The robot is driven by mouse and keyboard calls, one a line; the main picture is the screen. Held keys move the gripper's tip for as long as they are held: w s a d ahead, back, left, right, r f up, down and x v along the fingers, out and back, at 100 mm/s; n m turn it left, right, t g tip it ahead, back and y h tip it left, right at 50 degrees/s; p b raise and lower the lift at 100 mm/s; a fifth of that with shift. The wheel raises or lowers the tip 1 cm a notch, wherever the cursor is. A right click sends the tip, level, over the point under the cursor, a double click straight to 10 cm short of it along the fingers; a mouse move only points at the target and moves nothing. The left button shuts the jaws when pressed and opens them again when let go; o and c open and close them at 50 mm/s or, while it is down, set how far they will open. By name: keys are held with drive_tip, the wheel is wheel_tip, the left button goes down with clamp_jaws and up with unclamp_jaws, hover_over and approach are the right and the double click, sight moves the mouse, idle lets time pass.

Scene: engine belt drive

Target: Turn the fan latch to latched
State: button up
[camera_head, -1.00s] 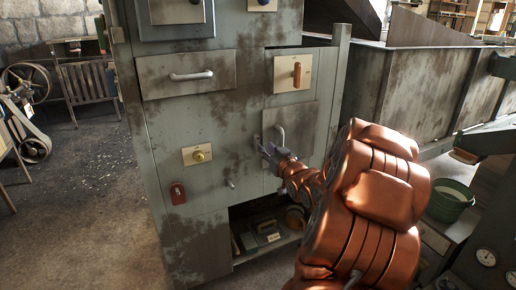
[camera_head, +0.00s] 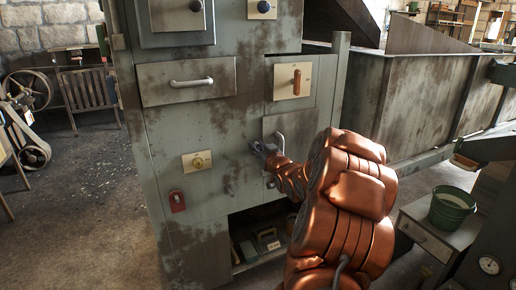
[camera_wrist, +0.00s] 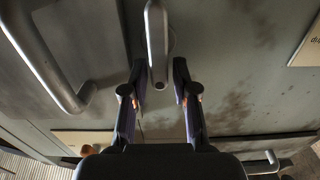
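A grey bar lever, which looks like the fan latch (camera_wrist: 157,40), stands out from the cabinet panel in the wrist view. Its rounded free end lies between my gripper's fingers, with a gap visible on each side. My gripper (camera_wrist: 160,78) is open around it. In the head view my gripper (camera_head: 262,150) is at the cabinet front, just left of a small door's handle, and it hides most of the lever. No label for this lever is readable.
The small door's bent handle (camera_wrist: 62,75) is close beside my gripper. Around it on the cabinet are an orange handle on a plate (camera_head: 297,82), a yellow knob (camera_head: 198,162), a red switch (camera_head: 177,201) and a drawer handle (camera_head: 191,82). An open shelf (camera_head: 262,255) is below.

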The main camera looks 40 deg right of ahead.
sight(246, 151)
drive_tip(key=shift+c, duration=0.4)
clamp_jaws()
drive_tip(key=n+b, duration=0.3)
drive_tip(key=n, duration=0.1)
drive_tip(key=a+f+n+b, duration=0.1)
drive_tip(key=n+b, duration=0.2)
drive_tip(key=n, duration=0.1)
drive_tip(key=a+f+n+b, duration=0.1)
drive_tip(key=n+b, duration=0.2)
drive_tip(key=n, duration=0.1)
drive_tip(key=shift+w+a+n+b, duration=0.1)
drive_tip(key=shift+w+n+b, duration=0.2)
drive_tip(key=shift+w+b, duration=0.1)
drive_tip(key=n+b, duration=0.1)
drive_tip(key=n, duration=0.1)
drive_tip(key=n+b, duration=0.1)
drive_tip(key=n, duration=0.2)
drive_tip(key=shift+w+a+f+b, duration=0.1)
drive_tip(key=shift+a+f+b, duration=0.1)
drive_tip(key=shift+f+b, duration=0.15)
drive_tip(key=shift+n, duration=0.3)
